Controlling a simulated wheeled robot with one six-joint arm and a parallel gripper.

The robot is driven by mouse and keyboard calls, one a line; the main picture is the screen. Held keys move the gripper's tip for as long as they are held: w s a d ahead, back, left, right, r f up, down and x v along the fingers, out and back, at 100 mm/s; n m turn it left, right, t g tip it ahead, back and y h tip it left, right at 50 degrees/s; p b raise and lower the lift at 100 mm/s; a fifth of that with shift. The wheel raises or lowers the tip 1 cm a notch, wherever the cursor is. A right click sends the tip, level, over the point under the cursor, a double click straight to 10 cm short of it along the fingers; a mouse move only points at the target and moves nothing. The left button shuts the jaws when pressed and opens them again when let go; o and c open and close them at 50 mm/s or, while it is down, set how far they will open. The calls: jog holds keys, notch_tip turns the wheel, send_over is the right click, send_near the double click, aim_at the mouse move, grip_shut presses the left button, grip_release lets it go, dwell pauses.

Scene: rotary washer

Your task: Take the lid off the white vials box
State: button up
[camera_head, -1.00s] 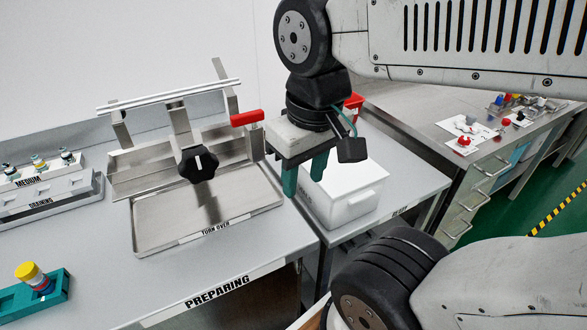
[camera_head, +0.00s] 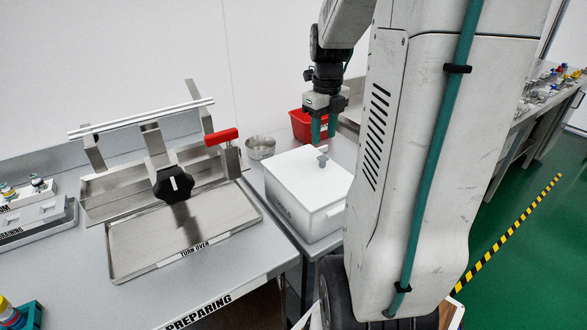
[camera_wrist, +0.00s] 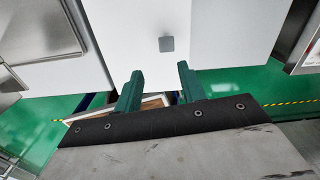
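The white vials box (camera_head: 318,222) stands on the bench in the middle of the head view. Its flat white lid (camera_head: 290,170) is on it, with a small grey knob (camera_head: 322,160) on top. In the wrist view the lid (camera_wrist: 215,30) fills the upper middle, and the knob (camera_wrist: 167,44) sits ahead of the fingertips. My gripper (camera_head: 323,139) points down above the lid, near the knob. Its green fingers are apart and empty in the wrist view (camera_wrist: 158,76). The fingers do not hold the knob. The exact height above it is hard to judge.
A red bin (camera_head: 301,125) and a metal bowl (camera_head: 261,147) stand behind the box. Left of it is a steel tray (camera_head: 150,240) with a rack, a black knob (camera_head: 173,184) and a red handle (camera_head: 221,136). My arm hides the bench right of the box.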

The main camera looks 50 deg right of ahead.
aim_at(323, 157)
jog(key=shift+s+d+f+m, duration=0.1)
jog(key=shift+d+f+m, duration=0.2)
jog(key=shift+d+m, duration=0.25)
jog(key=shift+d+f, duration=0.15)
jog(key=shift+f, duration=0.15)
jog(key=f, duration=0.4)
jog(key=w+f, duration=0.1)
jog(key=f, duration=0.2)
jog(key=shift+f, duration=0.1)
jog(key=shift+c, duration=0.3)
grip_shut()
